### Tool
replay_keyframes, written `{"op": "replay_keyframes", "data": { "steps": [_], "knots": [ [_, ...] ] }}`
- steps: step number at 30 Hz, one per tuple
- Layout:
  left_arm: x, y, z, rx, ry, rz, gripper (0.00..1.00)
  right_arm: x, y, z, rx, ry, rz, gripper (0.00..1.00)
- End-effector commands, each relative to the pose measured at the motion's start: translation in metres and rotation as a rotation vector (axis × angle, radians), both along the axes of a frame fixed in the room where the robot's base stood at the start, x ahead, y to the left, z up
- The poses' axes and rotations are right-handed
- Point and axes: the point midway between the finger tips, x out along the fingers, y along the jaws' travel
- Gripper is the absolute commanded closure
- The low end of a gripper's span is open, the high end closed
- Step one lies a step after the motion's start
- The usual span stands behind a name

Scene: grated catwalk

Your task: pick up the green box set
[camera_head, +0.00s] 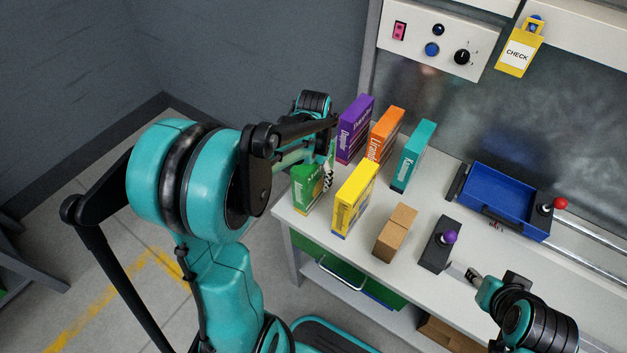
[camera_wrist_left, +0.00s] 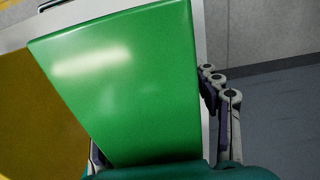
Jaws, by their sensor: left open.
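The green box (camera_head: 307,187) stands at the near left corner of the white table. It fills the middle of the left wrist view (camera_wrist_left: 130,85), close to the camera. My left gripper (camera_head: 327,168) is at the green box, partly hidden by my own arm in the head view. Its jaws are open, with one finger on the right side of the box in the wrist view and a sliver of the other at the lower left. My right gripper (camera_head: 473,276) is over the table's front right, away from the boxes; its jaw opening is too small to read.
A yellow box (camera_head: 354,199) stands right beside the green one. Behind are purple (camera_head: 355,129), orange (camera_head: 385,134) and teal (camera_head: 413,155) boxes. A brown box (camera_head: 395,233), a purple-knobbed joystick (camera_head: 440,245) and a blue tray (camera_head: 498,200) are further right.

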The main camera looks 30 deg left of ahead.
Motion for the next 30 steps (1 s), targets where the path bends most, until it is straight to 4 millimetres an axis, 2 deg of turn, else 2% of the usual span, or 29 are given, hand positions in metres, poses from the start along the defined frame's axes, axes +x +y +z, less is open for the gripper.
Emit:
{"op": "replay_keyframes", "data": {
  "steps": [3,10,17,20,23,30],
  "knots": [
    [0.000,0.000,0.002,0.000,0.000,0.000,0.40,0.000,0.000,0.001,0.000,0.000,0.000,0.60],
    [0.000,0.000,0.002,0.000,0.000,0.000,1.00,0.000,0.000,0.001,0.000,0.000,0.000,0.60],
    [0.000,0.000,0.002,0.000,0.000,0.001,1.00,0.000,0.000,0.001,0.000,0.000,0.000,0.60],
    [0.000,0.000,0.008,0.000,0.000,0.001,1.00,0.000,0.000,0.005,0.000,0.000,0.000,0.60],
    [0.000,0.000,0.024,0.000,0.000,0.001,1.00,0.000,0.000,0.013,0.000,0.000,0.000,0.60],
    [0.000,0.000,0.074,0.000,0.000,0.001,1.00,0.000,0.000,0.034,0.000,0.000,0.000,0.60]
  ]
}}
